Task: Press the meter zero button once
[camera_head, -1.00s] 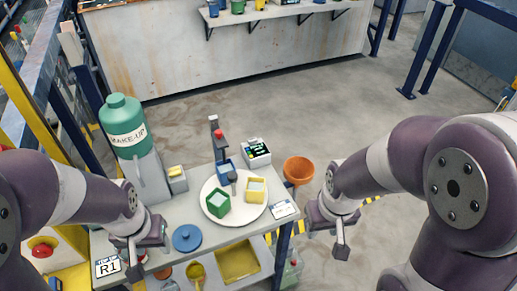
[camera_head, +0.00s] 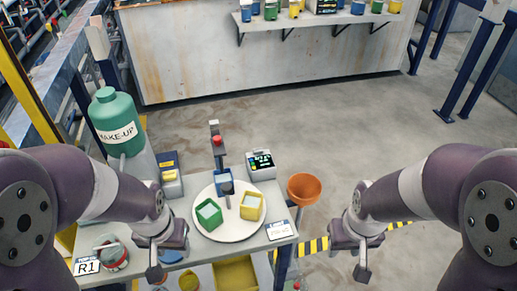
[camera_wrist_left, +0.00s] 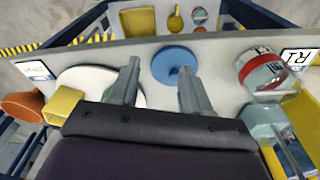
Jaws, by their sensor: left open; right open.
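The meter (camera_head: 261,165) is a small white box with a dark lit display and small coloured marks on its face. It stands at the back right of the table, behind the round white plate (camera_head: 206,230). Which mark is the zero button is too small to tell. My left gripper (camera_head: 155,264) is open and empty near the table's front left, well apart from the meter. In the left wrist view its fingers (camera_wrist_left: 160,68) are spread with the blue disc (camera_wrist_left: 174,66) beyond them. My right gripper (camera_head: 362,264) is open and empty, off the table's right side.
An orange funnel (camera_head: 304,187) is right of the meter. A green bottle (camera_head: 116,120) stands at the left. Open floor lies right of the table.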

